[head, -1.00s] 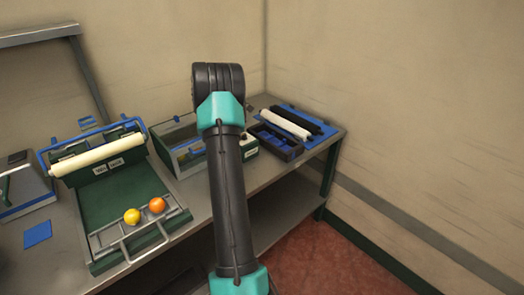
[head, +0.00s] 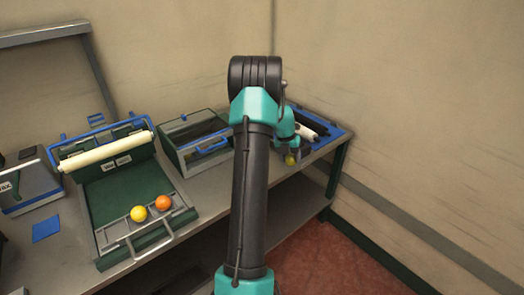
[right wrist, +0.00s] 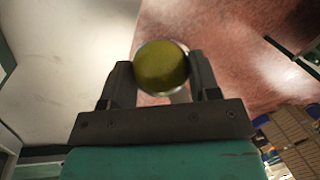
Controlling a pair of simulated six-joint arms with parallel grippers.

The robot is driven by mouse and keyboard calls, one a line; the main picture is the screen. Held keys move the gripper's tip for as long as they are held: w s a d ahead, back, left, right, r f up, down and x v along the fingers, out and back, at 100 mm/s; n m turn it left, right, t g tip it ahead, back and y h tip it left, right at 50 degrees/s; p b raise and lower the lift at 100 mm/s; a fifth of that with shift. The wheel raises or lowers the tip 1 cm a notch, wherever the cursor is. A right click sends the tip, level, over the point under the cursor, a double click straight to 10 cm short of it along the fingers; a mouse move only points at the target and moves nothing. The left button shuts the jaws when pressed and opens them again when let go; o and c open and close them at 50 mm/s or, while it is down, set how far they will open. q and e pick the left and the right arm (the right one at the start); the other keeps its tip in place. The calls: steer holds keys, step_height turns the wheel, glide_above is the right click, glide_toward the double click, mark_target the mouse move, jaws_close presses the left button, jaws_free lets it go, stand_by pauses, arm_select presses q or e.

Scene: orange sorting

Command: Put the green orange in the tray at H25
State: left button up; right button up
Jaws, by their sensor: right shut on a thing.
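My right gripper (head: 291,155) is shut on the green orange (right wrist: 162,66), which looks olive green between the two fingers in the right wrist view. In the head view the orange (head: 291,160) shows as a small yellow-green spot below the gripper, near the right end of the bench. My right arm hides much of the bench there. I cannot make out which tray is at H25; the small labels are too blurred to read. My left gripper is not in view.
A yellow orange (head: 138,213) and a bright orange one (head: 163,202) lie on a metal rack at the front of the green sorting station (head: 130,188).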

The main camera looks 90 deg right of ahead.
steer(key=d, duration=0.5)
steer(key=s+d+f, duration=0.1)
steer(key=d, duration=1)
steer(key=shift+s+f, duration=0.25)
steer(key=shift+s, duration=0.05)
steer(key=shift+w+x, duration=0.2)
steer(key=shift+x, duration=0.65)
steer(key=shift+w+x, duration=0.2)
steer(key=shift+x, duration=0.7)
steer(key=shift+f, duration=0.35)
